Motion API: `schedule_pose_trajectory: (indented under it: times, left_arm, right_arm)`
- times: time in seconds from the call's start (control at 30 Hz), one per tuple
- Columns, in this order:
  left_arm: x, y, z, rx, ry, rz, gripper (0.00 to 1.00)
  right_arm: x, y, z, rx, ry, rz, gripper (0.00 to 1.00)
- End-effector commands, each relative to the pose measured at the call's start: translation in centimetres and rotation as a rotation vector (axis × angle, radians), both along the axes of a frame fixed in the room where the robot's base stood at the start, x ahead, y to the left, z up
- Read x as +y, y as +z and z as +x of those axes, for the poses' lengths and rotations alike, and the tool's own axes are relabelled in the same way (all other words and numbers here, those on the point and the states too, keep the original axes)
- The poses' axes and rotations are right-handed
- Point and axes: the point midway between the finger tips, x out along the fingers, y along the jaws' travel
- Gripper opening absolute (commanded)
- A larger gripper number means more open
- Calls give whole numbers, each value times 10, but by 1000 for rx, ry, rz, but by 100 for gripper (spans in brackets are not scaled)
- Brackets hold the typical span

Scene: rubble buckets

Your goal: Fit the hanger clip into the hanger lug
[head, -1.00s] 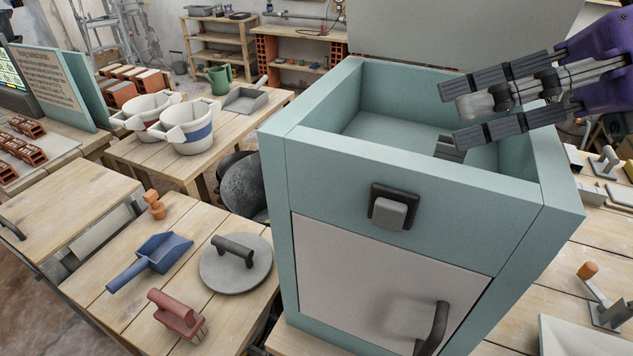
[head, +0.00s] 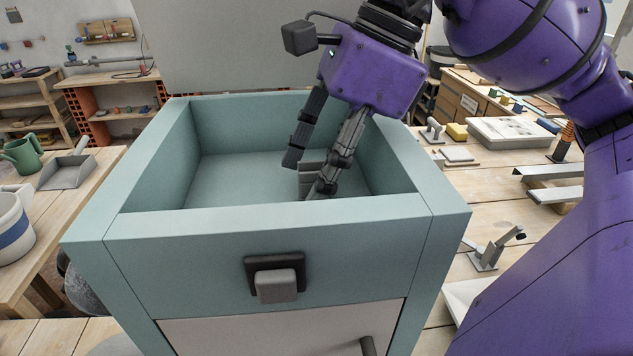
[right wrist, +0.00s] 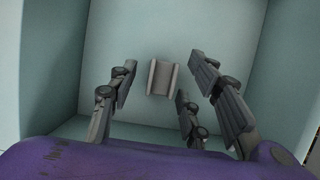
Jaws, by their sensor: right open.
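A small grey channel-shaped piece (head: 307,169) is inside the open-topped teal box (head: 130,226), low on the right side. It also shows in the right wrist view (right wrist: 161,77), with raised edges along both sides. I cannot tell whether it is the hanger clip or the hanger lug, and I cannot make out the other part. My right gripper (head: 306,179) reaches down into the box, open and empty, its fingers spread over the piece. In the right wrist view its fingers stand on either side of it; contact is not clear. My left gripper is out of view.
The box walls surround my right gripper closely on the right. A grey block on a black plate (head: 275,280) sticks out of the box front. A white bucket (head: 12,228), a green watering can (head: 22,154) and a dustpan (head: 66,170) stand left. Tools lie on the right tables.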

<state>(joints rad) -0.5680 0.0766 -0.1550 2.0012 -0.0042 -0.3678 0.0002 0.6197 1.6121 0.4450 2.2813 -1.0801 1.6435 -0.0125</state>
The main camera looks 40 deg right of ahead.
Motion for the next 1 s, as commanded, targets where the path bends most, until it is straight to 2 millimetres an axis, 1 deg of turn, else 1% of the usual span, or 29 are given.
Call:
schedule_pose_trajectory:
  times: [0.03,0.1,0.3,0.33,0.6,0.63,0.67,0.87,1.0]
  left_arm:
    - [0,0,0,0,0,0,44]
    - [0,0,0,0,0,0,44]
    - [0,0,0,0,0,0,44]
    - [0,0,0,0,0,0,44]
    - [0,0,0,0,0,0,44]
    - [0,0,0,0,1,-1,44]
    - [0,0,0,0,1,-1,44]
    - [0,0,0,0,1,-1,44]
    - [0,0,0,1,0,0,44]
  right_arm:
    - [2,-5,1,2,1,0,45]
    - [3,-8,2,0,0,1,45]
    - [3,-9,2,1,-1,2,45]
    - [3,-9,2,1,-1,2,43]
    - [3,-8,2,1,-1,2,8]
    - [3,-8,2,1,-1,2,4]
    - [3,-8,2,1,-1,2,2]
    - [3,-8,2,1,-1,2,2]
    - [3,-4,2,0,0,1,2]
